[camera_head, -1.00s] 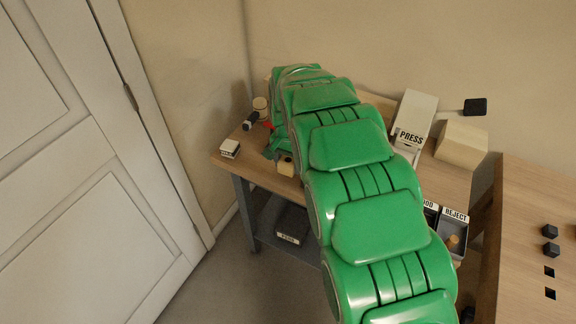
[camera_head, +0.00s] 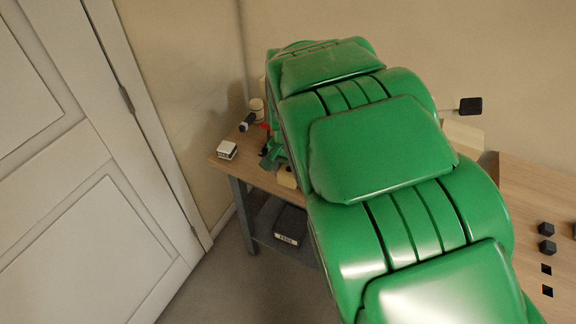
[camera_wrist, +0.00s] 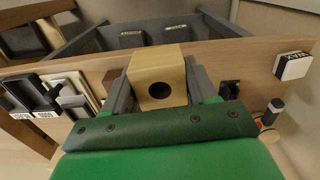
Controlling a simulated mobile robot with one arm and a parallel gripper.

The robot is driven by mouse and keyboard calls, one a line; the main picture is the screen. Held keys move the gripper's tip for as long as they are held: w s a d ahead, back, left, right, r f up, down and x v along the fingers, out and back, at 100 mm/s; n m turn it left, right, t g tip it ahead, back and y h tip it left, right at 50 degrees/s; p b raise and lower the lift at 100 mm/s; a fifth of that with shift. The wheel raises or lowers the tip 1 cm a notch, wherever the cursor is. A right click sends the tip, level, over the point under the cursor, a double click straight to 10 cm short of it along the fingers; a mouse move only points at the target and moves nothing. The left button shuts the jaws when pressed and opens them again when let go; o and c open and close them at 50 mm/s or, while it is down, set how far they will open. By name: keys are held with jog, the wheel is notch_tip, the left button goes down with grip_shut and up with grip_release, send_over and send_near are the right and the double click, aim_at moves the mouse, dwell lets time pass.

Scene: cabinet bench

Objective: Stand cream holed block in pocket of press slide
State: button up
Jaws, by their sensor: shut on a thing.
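The cream holed block (camera_wrist: 158,66) is held between the grey fingers of my gripper (camera_wrist: 161,92) in the wrist view, its round dark hole facing the camera. In the head view the block (camera_head: 287,177) shows small at the bench's front edge, beside the green end of my gripper (camera_head: 273,153). Whether it touches the bench top is not clear. The press and its slide are hidden behind my arm in the head view. In the wrist view a pale slide-like part (camera_wrist: 70,88) lies left of my gripper; I cannot tell its pocket clearly.
A small white labelled box (camera_head: 227,150), a black-handled tool (camera_head: 246,123) and a cream round piece (camera_head: 257,108) are on the bench's left end. A dark labelled bin (camera_head: 287,226) is on the lower shelf. A second wooden table (camera_head: 535,195) with black blocks stands right.

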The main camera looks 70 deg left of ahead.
aim_at(293, 179)
jog(key=d, duration=0.1)
jog(key=d+r, duration=0.1)
jog(key=d, duration=0.1)
jog(key=shift+s+r, duration=0.15)
jog(key=shift+s, duration=0.1)
jog(key=shift+w+d+r, duration=0.1)
jog(key=shift+d, duration=0.2)
jog(key=w+d+f, duration=0.1)
jog(key=w, duration=1.4)
jog(key=w+d+f, duration=0.1)
jog(key=w+f, duration=0.1)
jog(key=w, duration=1.3)
jog(key=shift+m, duration=0.4)
jog(key=shift+s+f, duration=0.15)
jog(key=shift+f, duration=2.85)
jog(key=shift+f, duration=0.7)
jog(key=o, duration=1.1)
jog(key=shift+o, duration=0.9)
jog(key=shift+r, duration=0.15)
